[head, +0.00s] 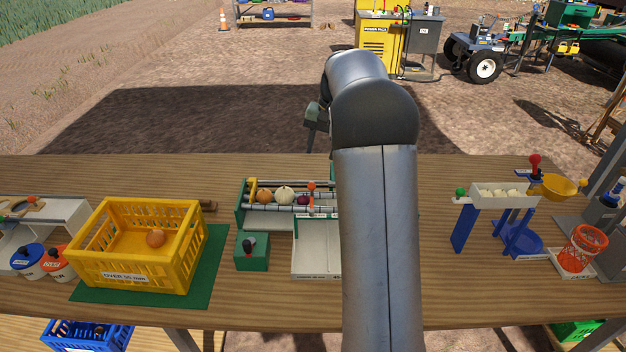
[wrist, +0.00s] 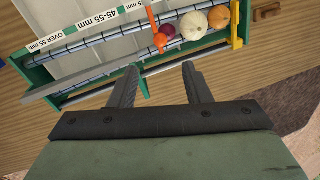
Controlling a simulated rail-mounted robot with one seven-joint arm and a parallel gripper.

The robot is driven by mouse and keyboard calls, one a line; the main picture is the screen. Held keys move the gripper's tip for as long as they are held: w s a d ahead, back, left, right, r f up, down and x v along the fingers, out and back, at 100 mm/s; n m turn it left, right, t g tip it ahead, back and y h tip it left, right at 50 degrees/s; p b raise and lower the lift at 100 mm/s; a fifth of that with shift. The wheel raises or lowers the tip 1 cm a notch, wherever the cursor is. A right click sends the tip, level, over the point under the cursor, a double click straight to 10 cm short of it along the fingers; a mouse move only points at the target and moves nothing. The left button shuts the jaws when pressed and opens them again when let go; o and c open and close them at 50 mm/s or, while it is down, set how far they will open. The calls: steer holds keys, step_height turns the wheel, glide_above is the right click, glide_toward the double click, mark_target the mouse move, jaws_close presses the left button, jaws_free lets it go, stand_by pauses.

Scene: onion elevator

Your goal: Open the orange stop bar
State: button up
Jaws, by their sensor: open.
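The orange stop bar (head: 312,190) lies across the roller track of the green grader (head: 240,215) on the table. In the wrist view the bar (wrist: 152,18) is a thin orange strip with a round orange knob (wrist: 160,41) at its near end. A purple onion (head: 303,198), a white onion (head: 285,194) and a brown onion (head: 264,196) sit in a row beside the bar. My gripper (wrist: 158,72) is open and empty, its fingertips short of the grader's near edge. In the head view my arm hides the grader's right part.
A yellow crate (head: 180,275) marked "OVER 55 mm" holds an onion at left. A green box (head: 252,252) with a dark knob and a white tray (head: 303,262) stand in front of the grader. A blue-legged stand (head: 462,228) is at right. The table behind the grader is clear.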

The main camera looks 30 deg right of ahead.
mark_target(313, 183)
steer(key=f, duration=0.4)
steer(key=w+a+f+p, duration=0.1)
steer(key=f, duration=0.6)
steer(key=shift+w+a+f+p, duration=0.25)
steer(key=shift+a+f+p, duration=0.1)
steer(key=shift+a+f, duration=0.05)
steer(key=shift+c, duration=0.3)
jaws_close()
